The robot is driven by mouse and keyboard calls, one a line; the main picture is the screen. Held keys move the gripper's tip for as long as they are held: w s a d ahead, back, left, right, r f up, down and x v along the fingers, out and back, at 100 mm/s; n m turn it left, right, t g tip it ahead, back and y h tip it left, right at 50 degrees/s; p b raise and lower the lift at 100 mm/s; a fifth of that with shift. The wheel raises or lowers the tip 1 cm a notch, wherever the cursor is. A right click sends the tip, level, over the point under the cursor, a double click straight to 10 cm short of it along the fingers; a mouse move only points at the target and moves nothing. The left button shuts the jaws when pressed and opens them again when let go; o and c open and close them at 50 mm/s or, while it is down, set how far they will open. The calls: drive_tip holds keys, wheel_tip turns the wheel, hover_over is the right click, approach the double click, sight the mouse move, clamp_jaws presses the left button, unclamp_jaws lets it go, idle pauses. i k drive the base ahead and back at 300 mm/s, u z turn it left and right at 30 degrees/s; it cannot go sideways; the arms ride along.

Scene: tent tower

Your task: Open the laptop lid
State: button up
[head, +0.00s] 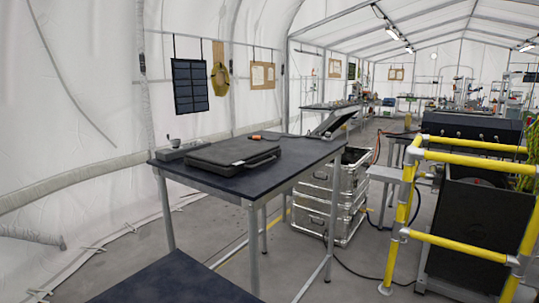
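A flat, black, closed case-like slab (232,151) lies on the dark-topped table (190,172). It has a handle-like bar along its right edge and looks like a closed rugged laptop. A second dark, tilted panel (334,121) stands over the far right end of the table; it is too small to tell whether it is a laptop with its lid partly raised. My gripper is not in view.
A grey device with a knob (178,148) sits left of the slab; a small orange-tipped tool (252,137) lies behind it. Metal crates (325,205) stand beyond the table. Yellow railings (405,210) stand right. A dark surface (170,284) fills the lower left.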

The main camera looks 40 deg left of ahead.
sight(231, 153)
drive_tip(key=z, duration=0.2)
drive_tip(key=i, duration=0.2)
drive_tip(key=u, duration=1.7)
drive_tip(key=k, duration=0.5)
drive_tip(key=z, duration=1.5)
drive_tip(key=i, duration=1.7)
